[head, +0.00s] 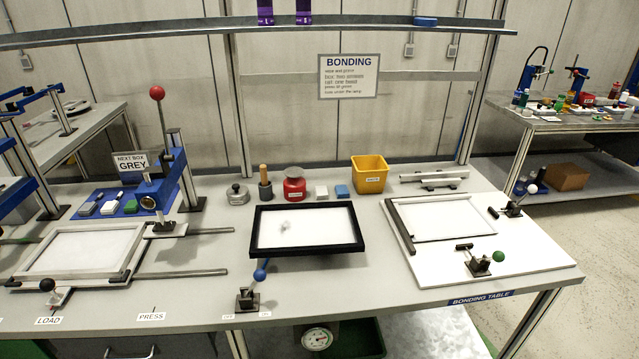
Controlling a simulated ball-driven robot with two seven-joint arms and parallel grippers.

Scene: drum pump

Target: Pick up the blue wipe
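A small blue block-like item (342,191), which looks like the blue wipe, lies on the bonding table between a similar white item (321,192) and a yellow bin (369,175). It sits behind the black-framed tray (258,230) and appears unobstructed. Another flat blue item (425,21) lies on the overhead shelf; it is too small to tell what it is. Neither of my grippers is in view.
A red can (294,187), a wooden-handled tool in a dark holder (265,184) and a grey weight (237,194) stand left of the white item. A press with a red-knobbed lever (157,93) rises at left. A white board with clamps (477,265) lies at right.

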